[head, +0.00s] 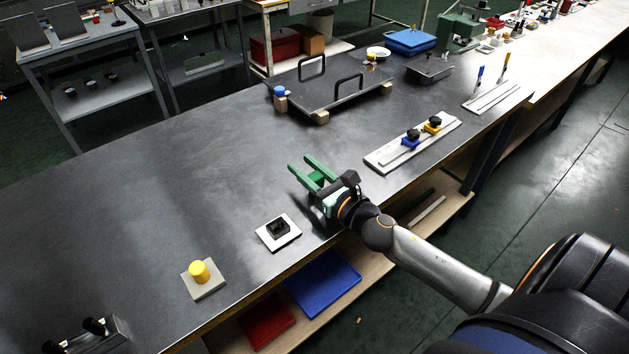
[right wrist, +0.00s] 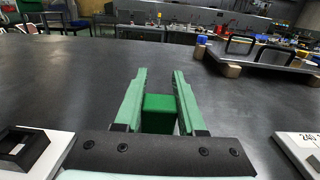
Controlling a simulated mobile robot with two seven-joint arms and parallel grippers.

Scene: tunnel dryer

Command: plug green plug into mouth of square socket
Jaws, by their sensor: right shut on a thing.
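The green plug (head: 317,177) is a green block between the fingers of my right gripper (head: 302,161), which is shut on it. In the right wrist view the plug (right wrist: 160,112) sits low between the two green fingers (right wrist: 160,75). Its lower end is hidden. The square socket (head: 278,228) is a black square piece on a white plate, to the lower left of the gripper in the head view. In the right wrist view the socket (right wrist: 22,150) is at the left edge, with a dark square mouth. Plug and socket are apart. My left gripper is not in view.
A yellow knob on a grey plate (head: 200,271) stands left of the socket. A white rail (head: 412,143) with blue and yellow sliders lies to the right. A dark tray with handles (head: 333,90) stands behind.

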